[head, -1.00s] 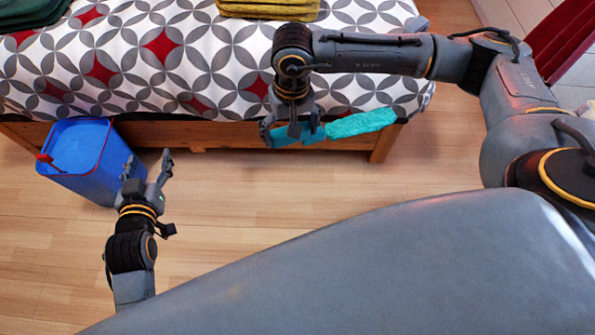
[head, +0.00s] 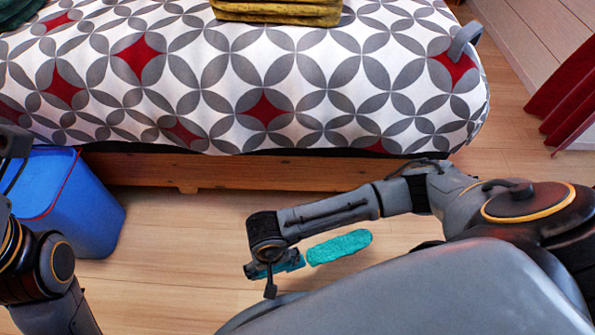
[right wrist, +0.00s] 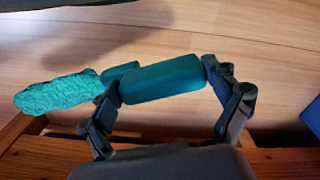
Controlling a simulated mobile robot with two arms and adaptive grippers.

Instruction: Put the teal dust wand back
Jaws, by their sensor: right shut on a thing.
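The teal dust wand (head: 340,246) has a fluffy teal head and a smooth teal handle. My right gripper (head: 272,266) is shut on the handle, and the wand sticks out to the right in the head view, in front of the bed. In the right wrist view the handle (right wrist: 160,79) lies between the two fingers, with the fluffy head (right wrist: 56,92) beyond the left finger. My left arm (head: 45,265) shows at the left edge of the head view, beside the blue bin; its gripper is mostly cut off there.
A blue bin (head: 92,212) with a red-trimmed rim stands on the floor at the left. The bed (head: 330,95) with a patterned cover fills the back, with folded yellow cloths (head: 278,12) on it. A red curtain (head: 570,95) hangs at the right.

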